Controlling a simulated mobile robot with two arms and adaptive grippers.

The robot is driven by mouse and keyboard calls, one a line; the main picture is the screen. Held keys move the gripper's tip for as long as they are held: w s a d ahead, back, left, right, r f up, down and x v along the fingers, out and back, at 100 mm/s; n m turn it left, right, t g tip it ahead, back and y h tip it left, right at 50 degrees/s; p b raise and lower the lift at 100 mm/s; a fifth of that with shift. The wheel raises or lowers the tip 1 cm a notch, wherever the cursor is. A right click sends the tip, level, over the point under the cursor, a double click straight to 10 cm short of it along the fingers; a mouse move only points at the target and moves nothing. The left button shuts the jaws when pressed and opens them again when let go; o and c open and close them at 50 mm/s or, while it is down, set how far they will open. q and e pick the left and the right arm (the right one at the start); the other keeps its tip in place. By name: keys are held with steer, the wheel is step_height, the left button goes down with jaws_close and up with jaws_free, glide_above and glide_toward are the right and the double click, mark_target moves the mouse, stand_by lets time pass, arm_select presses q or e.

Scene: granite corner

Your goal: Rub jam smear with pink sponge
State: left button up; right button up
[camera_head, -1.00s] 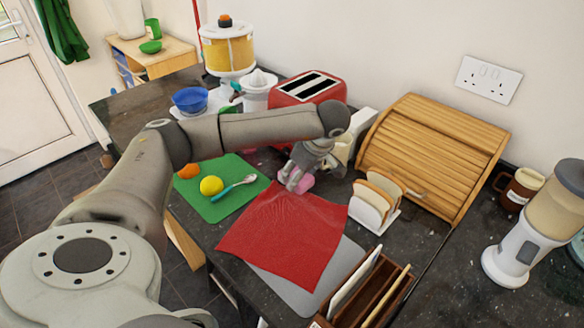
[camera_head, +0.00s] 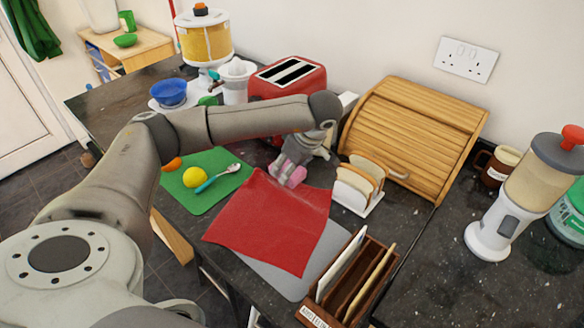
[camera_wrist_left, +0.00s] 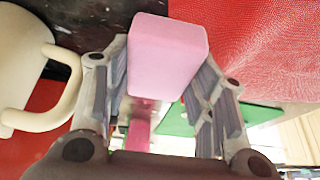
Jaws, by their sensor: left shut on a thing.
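My left gripper (camera_head: 291,173) is shut on the pink sponge (camera_wrist_left: 166,55) and holds it low over the dark counter. In the head view the sponge (camera_head: 299,176) shows only in part between the fingers, at the far edge of the red cloth (camera_head: 268,220). In the left wrist view the fingers (camera_wrist_left: 165,90) flank the block. A darker pink strip shows below it there; I cannot tell what it is. I cannot make out the jam smear; the gripper and sponge may hide it. My right gripper is not in view.
A toast rack (camera_head: 358,198) stands close right of the gripper, with a wooden bread bin (camera_head: 415,135) behind. A red toaster (camera_head: 290,78) stands behind my arm. A green mat (camera_head: 203,200) with a lemon (camera_head: 194,177) and spoon (camera_head: 218,177) lies left. A wooden letter rack (camera_head: 350,285) stands in front.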

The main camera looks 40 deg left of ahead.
arm_select(q)
steer(key=shift+w+a+b, duration=0.2)
steer(key=shift+a+b, duration=0.2)
steer(key=shift+a, duration=2.65)
steer(key=shift+w+a, duration=0.1)
steer(key=shift+a, duration=1.45)
steer(key=shift+w+r+p, duration=0.1)
steer(key=shift+r+p, duration=0.45)
steer(key=shift+r, duration=0.4)
steer(key=shift+r+p, duration=1.45)
steer(key=shift+r, duration=0.6)
step_height(320, 180, up, 3)
steer(key=shift+f+p, duration=0.1)
steer(key=shift+p, duration=1.1)
